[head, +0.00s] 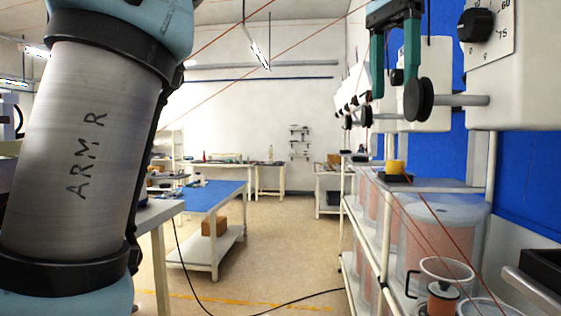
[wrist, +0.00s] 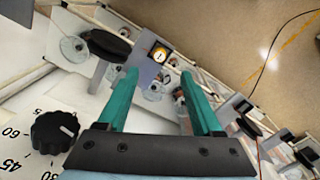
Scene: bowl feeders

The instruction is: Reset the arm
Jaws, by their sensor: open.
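My gripper (head: 393,65) hangs at the upper right in the head view, with its two teal fingers pointing down and spread apart. In the wrist view my gripper (wrist: 160,92) is open, with nothing held between the fingers. In the head view it is in front of the row of white feeder units and left of a black dial (head: 476,25). The dial also shows in the wrist view (wrist: 55,131), left of the fingers. My arm fills the left side of the head view.
A yellow-topped device (head: 396,167) stands on the shelf below. A clear bin (head: 440,225) and a white cup (head: 445,272) are lower right. A blue-topped table (head: 212,198) stands left; the floor between is open.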

